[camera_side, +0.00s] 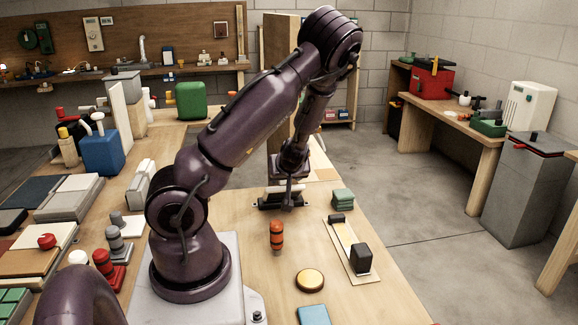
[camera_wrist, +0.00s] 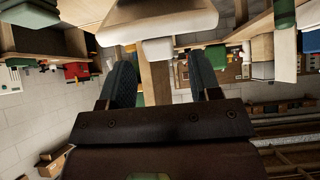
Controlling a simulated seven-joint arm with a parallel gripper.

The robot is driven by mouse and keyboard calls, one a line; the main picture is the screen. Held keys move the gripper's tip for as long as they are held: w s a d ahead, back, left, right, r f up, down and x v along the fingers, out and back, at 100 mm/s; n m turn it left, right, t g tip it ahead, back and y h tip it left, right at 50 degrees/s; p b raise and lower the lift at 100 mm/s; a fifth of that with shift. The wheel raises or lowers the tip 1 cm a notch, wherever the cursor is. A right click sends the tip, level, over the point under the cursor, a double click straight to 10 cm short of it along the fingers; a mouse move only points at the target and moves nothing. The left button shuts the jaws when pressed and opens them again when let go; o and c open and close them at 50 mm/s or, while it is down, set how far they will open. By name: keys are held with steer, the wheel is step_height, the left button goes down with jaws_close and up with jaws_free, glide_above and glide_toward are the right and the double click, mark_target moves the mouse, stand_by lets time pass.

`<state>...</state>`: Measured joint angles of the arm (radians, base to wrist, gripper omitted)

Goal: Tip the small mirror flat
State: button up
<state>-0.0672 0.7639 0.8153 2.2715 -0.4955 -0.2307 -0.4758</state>
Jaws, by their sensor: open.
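My gripper (camera_side: 288,203) is low over the far part of the wooden bench in the side view, pointing down. In the wrist view its two dark fingers (camera_wrist: 161,62) stand wide apart, open, with nothing seen held between them. A small pale panel on a dark base (camera_side: 268,203), likely the small mirror, is right at my gripper and partly hidden by it. Its tilt and any contact with the fingers cannot be told. A pale slab (camera_wrist: 157,22) lies beyond the fingertips in the wrist view; I cannot tell whether it is the mirror.
A green block stack (camera_side: 343,198) and a board with a black block (camera_side: 360,259) are right of the gripper. A blue container (camera_side: 102,152) is left.

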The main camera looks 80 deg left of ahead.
steer(key=v, duration=1)
steer(key=shift+d+r, duration=0.15)
steer(key=shift+d, duration=0.05)
